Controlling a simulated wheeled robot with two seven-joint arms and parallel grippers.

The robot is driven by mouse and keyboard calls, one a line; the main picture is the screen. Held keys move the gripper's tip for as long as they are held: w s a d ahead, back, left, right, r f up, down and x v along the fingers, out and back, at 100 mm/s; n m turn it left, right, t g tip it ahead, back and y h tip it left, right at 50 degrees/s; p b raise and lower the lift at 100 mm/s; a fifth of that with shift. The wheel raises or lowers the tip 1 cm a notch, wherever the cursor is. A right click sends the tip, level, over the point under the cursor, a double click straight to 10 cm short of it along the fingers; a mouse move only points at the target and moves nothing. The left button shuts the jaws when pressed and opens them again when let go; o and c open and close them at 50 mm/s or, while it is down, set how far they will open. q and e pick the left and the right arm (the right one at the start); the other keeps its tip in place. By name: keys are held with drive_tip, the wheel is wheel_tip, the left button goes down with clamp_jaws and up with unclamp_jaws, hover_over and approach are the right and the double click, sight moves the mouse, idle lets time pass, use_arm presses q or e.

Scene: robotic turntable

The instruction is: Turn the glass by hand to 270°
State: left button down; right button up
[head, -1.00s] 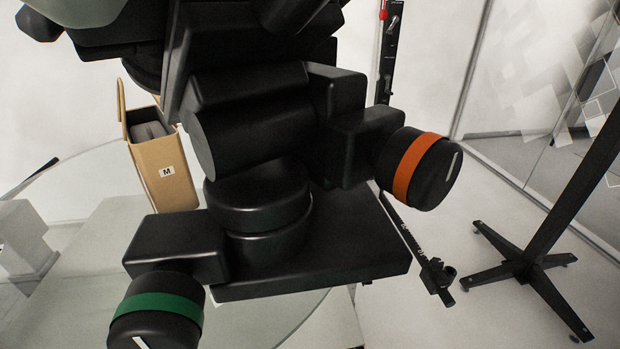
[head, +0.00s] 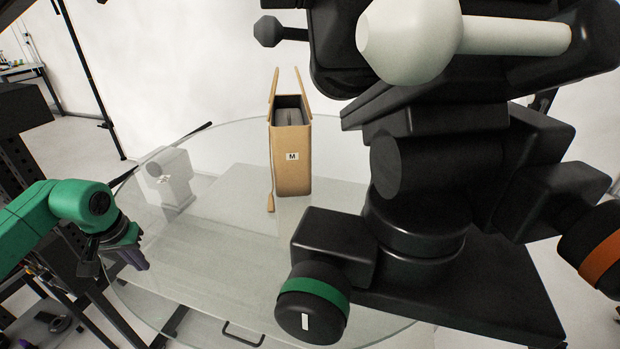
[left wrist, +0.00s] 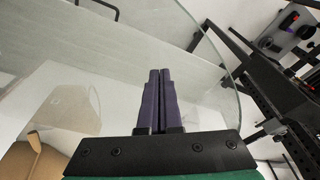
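The glass (head: 225,142) is a large round clear plate, seen in the head view from the middle to the lower left. It also shows in the left wrist view (left wrist: 222,85), with its curved rim to the right of the fingers. My left gripper (head: 140,262), on a green arm, is at the left rim of the glass. In the left wrist view its two dark purple fingers (left wrist: 159,72) lie close together with nothing between them. I cannot tell whether they touch the glass. My right gripper is out of view. No angle mark can be made out.
A tall brown carton marked M (head: 292,172) stands on the glass towards the back. A pale board (head: 190,262) shows through the glass. A dark rack (head: 20,150) stands at the left, close to my left arm. My own black body blocks the right side.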

use_arm(q)
drive_tip(key=shift+w+a+f+p, duration=0.15)
drive_tip(key=shift+w+a+p, duration=0.2)
drive_tip(key=shift+w+a, duration=0.5)
drive_tip(key=shift+w+a+r+p, duration=0.2)
drive_tip(key=shift+w+a+p, duration=0.25)
drive_tip(key=shift+a, duration=0.25)
drive_tip(key=shift+w+a+f, duration=0.15)
drive_tip(key=shift+w+a, duration=0.45)
drive_tip(key=shift+a, duration=0.15)
wheel_tip(320, 180, up, 6)
drive_tip(key=p, duration=0.6)
drive_tip(key=shift+r, duration=0.2)
drive_tip(key=shift+f, duration=0.1)
